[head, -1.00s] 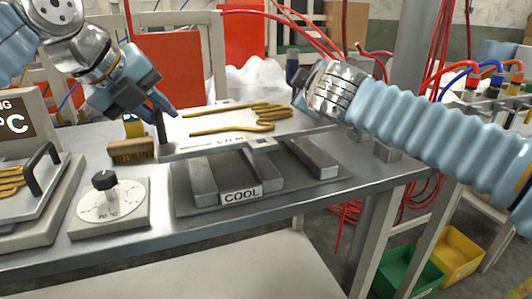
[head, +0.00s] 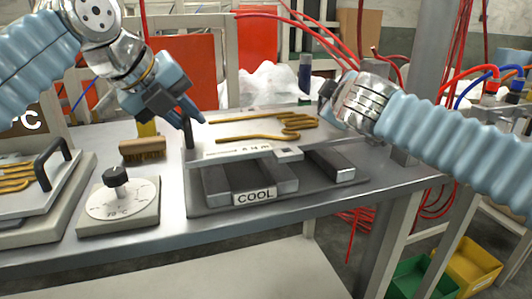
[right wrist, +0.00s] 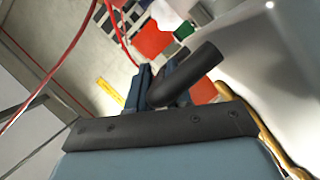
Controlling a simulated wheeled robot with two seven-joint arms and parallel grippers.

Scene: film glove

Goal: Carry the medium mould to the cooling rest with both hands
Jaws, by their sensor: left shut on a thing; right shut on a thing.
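The medium mould (head: 225,154) is a flat pale metal plate with a gold hand-shaped outline and a dark upright handle at its left end. It is level over the cooling rest (head: 278,204), dark metal bars on a base with a COOL label. Whether it touches the bars is hard to tell. My left gripper (head: 190,121) is shut on the left handle. My right gripper (head: 326,104) is at the right end, its fingers mostly hidden in the head view. In the right wrist view, its fingers (right wrist: 150,88) are at a dark handle bar (right wrist: 195,73).
A dial box (head: 117,204) and a wooden brush (head: 142,148) stand left of the rest. Another plate with a black handle (head: 52,160) is at the far left. Green (head: 412,280) and yellow (head: 470,262) bins are below right.

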